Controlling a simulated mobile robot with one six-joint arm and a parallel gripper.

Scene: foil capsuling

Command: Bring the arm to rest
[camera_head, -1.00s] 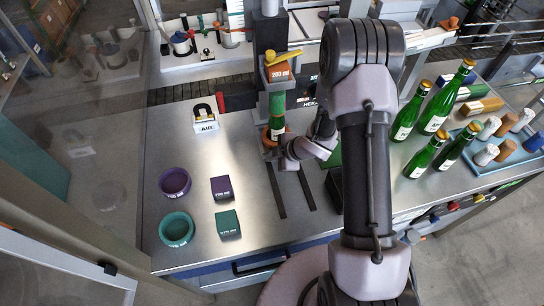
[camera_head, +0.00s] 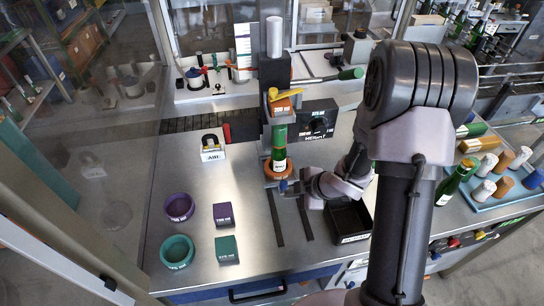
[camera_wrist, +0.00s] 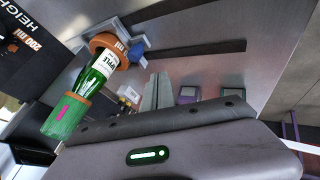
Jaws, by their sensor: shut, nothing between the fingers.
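My gripper (camera_head: 290,187) is shut and empty, just right of the bottle's base in the head view. Its fingers also show together in the wrist view (camera_wrist: 158,92). My arm reaches in from the right and hides part of the bench. A green bottle (camera_head: 279,152) stands upright in an orange ring (camera_head: 278,170) under the press head. In the wrist view the bottle (camera_wrist: 100,72) appears tilted by the camera, with its ring (camera_wrist: 108,44) at the base and a green sleeve (camera_wrist: 66,118) over its top. The fingers look apart from the bottle.
A black tray (camera_head: 349,219) lies right of the gripper. A green bottle (camera_head: 455,184) and a blue tray of capsules (camera_head: 500,190) are at right. The front middle is clear.

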